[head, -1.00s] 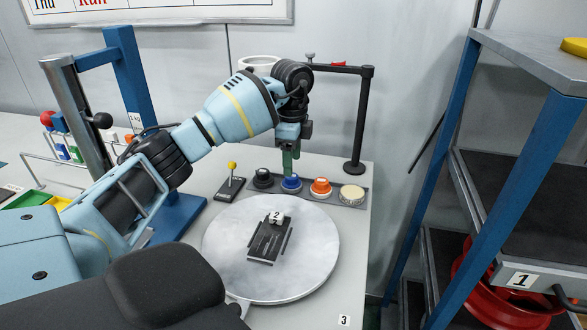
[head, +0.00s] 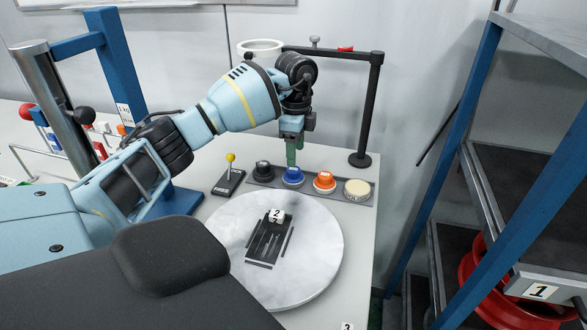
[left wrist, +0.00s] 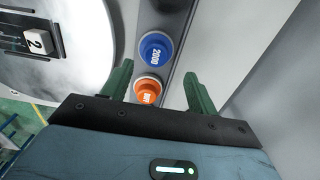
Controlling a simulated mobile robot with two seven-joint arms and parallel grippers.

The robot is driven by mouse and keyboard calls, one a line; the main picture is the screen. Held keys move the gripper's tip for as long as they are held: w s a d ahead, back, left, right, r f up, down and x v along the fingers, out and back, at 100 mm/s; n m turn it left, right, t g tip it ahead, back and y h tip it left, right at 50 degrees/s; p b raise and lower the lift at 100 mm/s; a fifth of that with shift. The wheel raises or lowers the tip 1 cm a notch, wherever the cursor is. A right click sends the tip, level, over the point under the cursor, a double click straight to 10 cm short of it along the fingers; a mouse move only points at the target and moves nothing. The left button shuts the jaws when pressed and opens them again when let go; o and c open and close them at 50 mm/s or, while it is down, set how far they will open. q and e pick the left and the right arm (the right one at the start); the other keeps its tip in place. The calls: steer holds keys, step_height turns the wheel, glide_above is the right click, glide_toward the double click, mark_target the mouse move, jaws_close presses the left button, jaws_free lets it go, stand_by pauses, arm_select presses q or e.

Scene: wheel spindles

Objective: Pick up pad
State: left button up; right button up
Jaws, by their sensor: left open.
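Several round pads sit in a row on a dark strip at the back of the bench: a black pad (head: 263,170), a blue pad (head: 292,177), an orange pad (head: 324,182) and a cream pad (head: 357,190). My left gripper (head: 291,156) points down at the blue pad in the head view. In the left wrist view my left gripper (left wrist: 158,82) is open and empty. The blue pad (left wrist: 156,48), marked 2000, lies beyond its fingertips, and the orange pad (left wrist: 148,88) shows between the green fingers, partly hidden by the gripper body. My right gripper is out of view.
A round metal turntable (head: 320,245) with a black fixture and a white cube marked 2 (head: 277,216) is in front of the strip. A yellow-knobbed lever (head: 230,170) stands left of the pads, and a black post (head: 367,115) behind them. Blue-framed shelves (head: 520,180) are at right.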

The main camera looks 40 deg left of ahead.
arm_select(q)
steer(key=shift+s+f, duration=0.2)
steer(key=shift+f, duration=1.1)
steer(key=shift+s+f, duration=0.2)
steer(key=shift+f, duration=1.05)
steer(key=shift+c, duration=0.3)
steer(key=c, duration=1)
steer(key=shift+r, duration=0.2)
steer(key=shift+r, duration=0.55)
step_height(320, 180, up, 2)
steer(key=shift+d+r, duration=0.1)
steer(key=shift+r, duration=0.15)
steer(key=s+d, duration=0.2)
steer(key=d, duration=0.2)
steer(key=s+d, duration=0.3)
steer(key=d, duration=0.2)
steer(key=s+d+r, duration=0.1)
steer(key=s+d, duration=0.1)
steer(key=d, duration=0.3)
steer(key=shift+s+p, duration=0.35)
steer(key=shift+s, duration=0.05)
